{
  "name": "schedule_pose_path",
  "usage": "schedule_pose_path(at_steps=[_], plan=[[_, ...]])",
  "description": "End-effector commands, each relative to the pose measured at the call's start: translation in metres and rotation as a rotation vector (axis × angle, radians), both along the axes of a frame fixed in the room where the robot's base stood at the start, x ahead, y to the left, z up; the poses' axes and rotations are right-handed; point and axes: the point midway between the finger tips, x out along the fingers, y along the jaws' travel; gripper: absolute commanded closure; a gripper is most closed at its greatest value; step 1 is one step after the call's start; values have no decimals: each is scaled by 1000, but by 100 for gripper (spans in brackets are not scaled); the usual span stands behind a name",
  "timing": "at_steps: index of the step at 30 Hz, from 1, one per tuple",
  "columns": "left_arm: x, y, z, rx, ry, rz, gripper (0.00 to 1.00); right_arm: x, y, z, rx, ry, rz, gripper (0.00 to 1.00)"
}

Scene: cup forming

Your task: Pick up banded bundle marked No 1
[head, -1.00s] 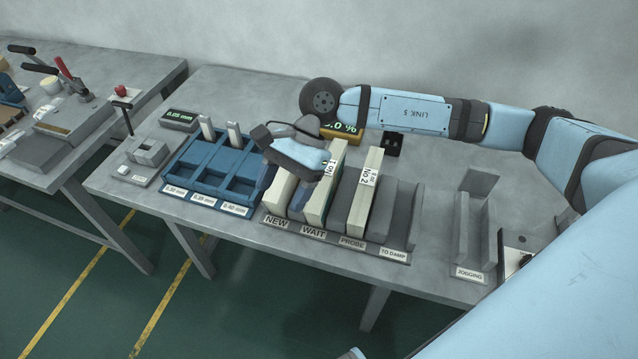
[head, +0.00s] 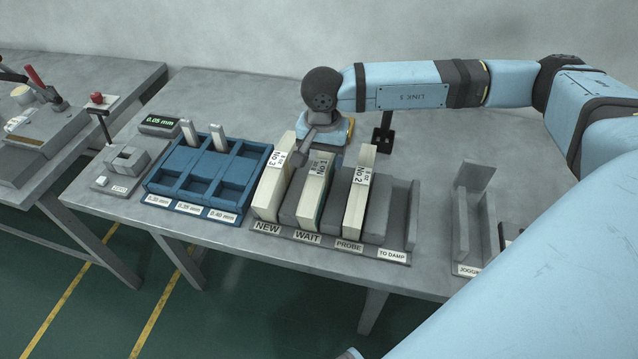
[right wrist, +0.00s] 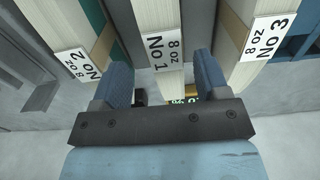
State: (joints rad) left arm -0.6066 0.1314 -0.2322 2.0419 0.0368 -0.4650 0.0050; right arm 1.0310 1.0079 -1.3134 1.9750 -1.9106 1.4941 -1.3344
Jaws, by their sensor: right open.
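The banded bundle No 1 (head: 313,198) is a pale upright block with a white label, standing in the WAIT place of the grey rack (head: 345,248). It also shows in the right wrist view (right wrist: 155,17), its label facing the camera. My right gripper (head: 318,140) is at the upper, far end of this bundle in the head view. In the right wrist view its two blue fingers (right wrist: 160,80) are open, one on each side of bundle No 1, with gaps visible. Contact cannot be told. My left gripper is out of view.
Bundle No 3 (head: 268,193) stands left in NEW and bundle No 2 (head: 355,208) right in PROBE, both close to the fingers. TO DAMP holds no bundle. A blue compartment tray (head: 165,203) is left; a grey JOGGING stand (head: 468,225) is right.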

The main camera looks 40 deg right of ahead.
Motion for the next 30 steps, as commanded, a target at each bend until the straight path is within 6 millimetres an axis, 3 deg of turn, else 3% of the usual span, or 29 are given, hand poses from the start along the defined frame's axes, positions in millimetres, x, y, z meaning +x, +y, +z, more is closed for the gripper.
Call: schedule_pose_path(at_steps=[5,13,20,23,29,30], plan=[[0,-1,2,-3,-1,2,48,0,3,-11,2,1,0,32],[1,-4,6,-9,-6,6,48,1,8,-49,2,1,-1,32],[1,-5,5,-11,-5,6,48,1,8,-53,1,0,0,32],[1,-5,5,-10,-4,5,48,1,8,-53,1,0,-1,50],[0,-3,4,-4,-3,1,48,1,8,-53,1,0,-1,96],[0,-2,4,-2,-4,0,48,1,8,-53,1,0,-1,100]])
